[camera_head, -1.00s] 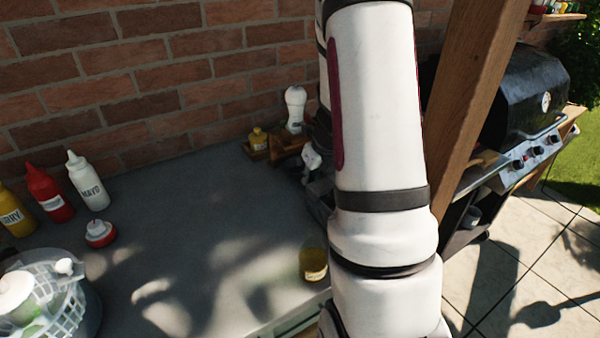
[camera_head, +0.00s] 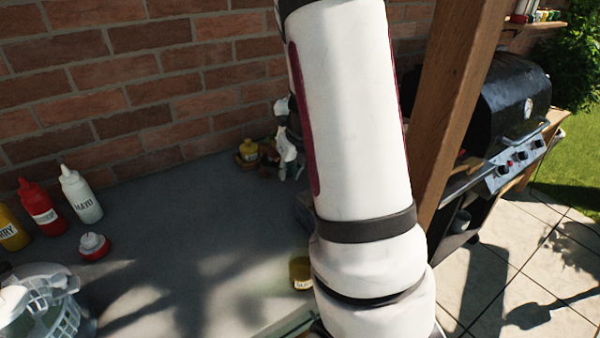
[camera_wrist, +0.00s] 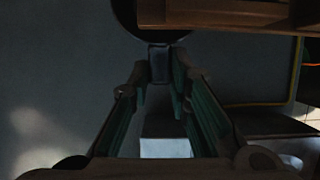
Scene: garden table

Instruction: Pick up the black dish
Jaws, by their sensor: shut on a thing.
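In the wrist view, a dark round shape that looks like the black dish (camera_wrist: 127,14) is at the top edge, partly covered by a brown wooden thing. My gripper (camera_wrist: 159,72) points toward it. Its two fingers are closed in on a small dark piece at the dish's near edge, perhaps its handle. The view is dim, so the exact contact is unclear. In the head view, my arm hides the dish and most of my gripper.
A brown wooden piece (camera_wrist: 225,15) lies over the dish in the wrist view. A wooden post (camera_head: 455,110) rises at right.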

